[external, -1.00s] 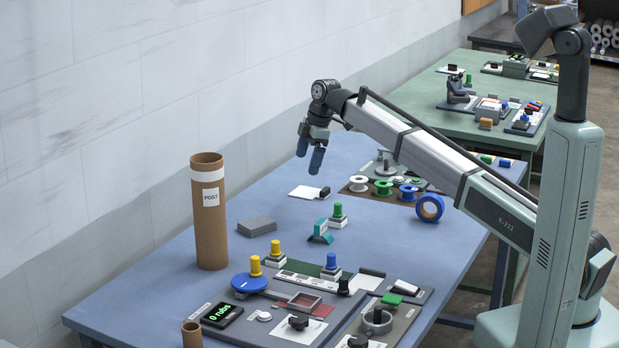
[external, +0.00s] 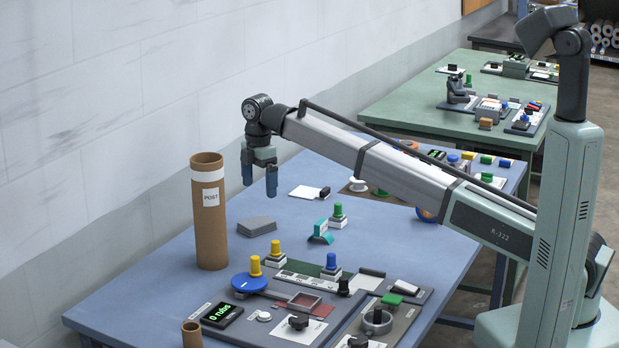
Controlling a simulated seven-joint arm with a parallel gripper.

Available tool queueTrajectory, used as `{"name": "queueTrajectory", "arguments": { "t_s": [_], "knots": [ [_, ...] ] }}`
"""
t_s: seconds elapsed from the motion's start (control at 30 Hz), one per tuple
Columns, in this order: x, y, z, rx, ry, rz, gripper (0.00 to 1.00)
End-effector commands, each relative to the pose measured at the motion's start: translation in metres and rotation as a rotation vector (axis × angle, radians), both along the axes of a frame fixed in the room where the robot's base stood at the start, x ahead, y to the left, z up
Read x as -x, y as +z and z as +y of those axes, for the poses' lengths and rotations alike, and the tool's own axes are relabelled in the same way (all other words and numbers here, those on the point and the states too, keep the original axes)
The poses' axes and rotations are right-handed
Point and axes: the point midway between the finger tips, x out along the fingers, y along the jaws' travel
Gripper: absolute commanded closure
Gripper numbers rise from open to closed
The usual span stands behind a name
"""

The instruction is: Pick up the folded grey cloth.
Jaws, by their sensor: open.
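The folded grey cloth (external: 257,226) lies flat on the blue table, just right of the tall brown tube. It looks like a thin grey rectangular slab. My gripper (external: 259,191) hangs above the table, pointing down, over and slightly behind the cloth in the picture. Its two blue fingers are apart and nothing is between them. The cloth is in full view and apart from the fingers.
The tall cardboard POST tube (external: 209,225) stands close left of the cloth. A teal tool (external: 320,233) and a green-knobbed block (external: 338,215) are to the right. The press board with a blue disc (external: 249,283) lies in front. A white card (external: 305,192) lies behind.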

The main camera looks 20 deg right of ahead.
Motion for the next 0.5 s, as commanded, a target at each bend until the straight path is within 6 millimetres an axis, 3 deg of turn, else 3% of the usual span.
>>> {"name": "queueTrajectory", "arguments": {
  "t_s": [0.2, 0.5],
  "knots": [
    [0.000, -0.038, -0.001, 0.000, -0.001, 0.001, 0.01],
    [0.000, -0.056, -0.001, -0.001, -0.001, 0.000, 0.01]
  ]
}}
